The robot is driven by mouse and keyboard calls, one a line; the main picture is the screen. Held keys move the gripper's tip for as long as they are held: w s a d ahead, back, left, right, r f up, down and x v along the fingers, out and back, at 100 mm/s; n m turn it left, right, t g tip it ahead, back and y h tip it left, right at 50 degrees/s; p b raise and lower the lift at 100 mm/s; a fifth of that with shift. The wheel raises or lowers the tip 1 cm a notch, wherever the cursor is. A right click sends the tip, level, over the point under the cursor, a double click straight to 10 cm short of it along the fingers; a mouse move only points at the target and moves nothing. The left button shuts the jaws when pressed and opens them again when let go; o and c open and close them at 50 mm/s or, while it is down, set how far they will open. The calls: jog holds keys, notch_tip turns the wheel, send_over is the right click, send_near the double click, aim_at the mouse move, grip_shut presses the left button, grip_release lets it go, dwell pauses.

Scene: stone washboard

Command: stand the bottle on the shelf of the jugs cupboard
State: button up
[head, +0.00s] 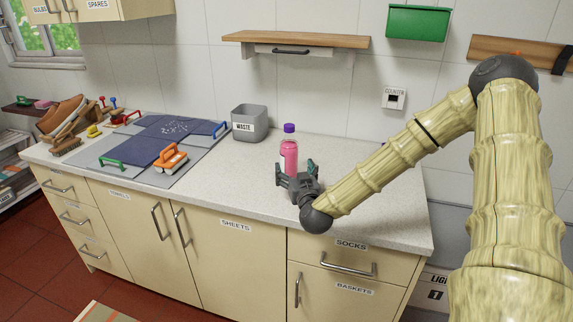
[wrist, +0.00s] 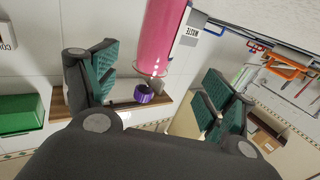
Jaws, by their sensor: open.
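The bottle (head: 289,156), pink with a clear neck and purple cap, stands upright on the worktop. In the wrist view the bottle (wrist: 170,32) shows at the top, tilted by the camera's angle, its cap (wrist: 143,93) toward the picture's middle. My gripper (head: 298,178) is low over the worktop, in front of the bottle's lower part and hiding its base. In the wrist view the gripper (wrist: 155,88) has its green-padded fingers wide apart, with the bottle showing between them. I cannot tell whether they touch it. No cupboard labelled jugs can be made out.
A grey waste bin (head: 250,123) stands left of the bottle. A wooden wall shelf (head: 297,40) hangs above. Upper cupboards (head: 130,9) are at top left. The worktop (head: 375,205) is clear at right.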

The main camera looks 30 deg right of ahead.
aim_at(292, 156)
jog(key=shift+w+f, duration=0.35)
jog(key=shift+f, duration=0.15)
jog(key=shift+w+d+r, duration=0.25)
jog(key=shift+w+d, duration=0.1)
jog(key=shift+w, duration=0.1)
jog(key=x, duration=0.4)
jog(key=shift+s+d+p, duration=0.1)
jog(key=shift+d+p, duration=0.1)
jog(key=shift+p, duration=0.2)
jog(key=shift+w+d+r+p, duration=0.15)
jog(key=shift+w+d+p, duration=0.15)
jog(key=shift+w, duration=0.3)
jog(key=shift+w+d+r+p, duration=0.15)
jog(key=shift+w+d+p, duration=0.1)
jog(key=shift+w, duration=0.3)
jog(key=shift+w+d+r+p, duration=0.2)
jog(key=shift+w+p, duration=0.1)
jog(key=shift+w, duration=0.3)
jog(key=shift+x, duration=0.85)
jog(key=shift+f, duration=0.15)
jog(key=shift+c, duration=0.5)
jog(key=c, duration=1.3)
jog(key=shift+c, duration=1.1)
